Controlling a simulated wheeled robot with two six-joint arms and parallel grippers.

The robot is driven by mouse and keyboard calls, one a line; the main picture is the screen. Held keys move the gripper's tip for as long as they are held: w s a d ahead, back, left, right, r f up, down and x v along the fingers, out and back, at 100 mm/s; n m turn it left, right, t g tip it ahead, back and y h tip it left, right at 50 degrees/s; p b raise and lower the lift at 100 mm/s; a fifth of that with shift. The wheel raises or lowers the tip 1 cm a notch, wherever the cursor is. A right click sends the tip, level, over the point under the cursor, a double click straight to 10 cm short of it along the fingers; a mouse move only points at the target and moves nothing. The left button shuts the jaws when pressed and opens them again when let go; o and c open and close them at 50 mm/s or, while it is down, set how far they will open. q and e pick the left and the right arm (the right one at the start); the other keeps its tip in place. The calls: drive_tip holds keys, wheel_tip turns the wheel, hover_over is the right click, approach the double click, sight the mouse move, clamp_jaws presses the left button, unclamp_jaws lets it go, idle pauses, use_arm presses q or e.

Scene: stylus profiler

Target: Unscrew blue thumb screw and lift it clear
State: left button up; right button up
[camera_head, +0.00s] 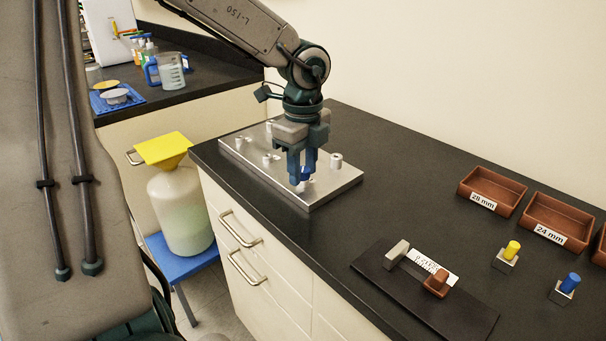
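A blue-topped thumb screw (570,282) stands upright in a small metal block at the right of the dark bench. My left gripper (301,180) points down over the front part of a silver plate (335,190) with several short metal posts. Its two blue fingers are close together, just above or around a small silver piece on the plate. Whether anything is held between them is hidden. My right gripper is not in view.
A yellow-topped screw (512,250) stands in another block. Brown trays (492,190) labelled 28 mm and 24 mm sit behind. A dark board (385,280) with a card and a brown block lies in front. The bench between plate and trays is clear.

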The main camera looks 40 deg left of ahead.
use_arm(q)
drive_tip(key=m, duration=2.2)
drive_tip(key=shift+m, duration=0.4)
drive_tip(key=m, duration=0.7)
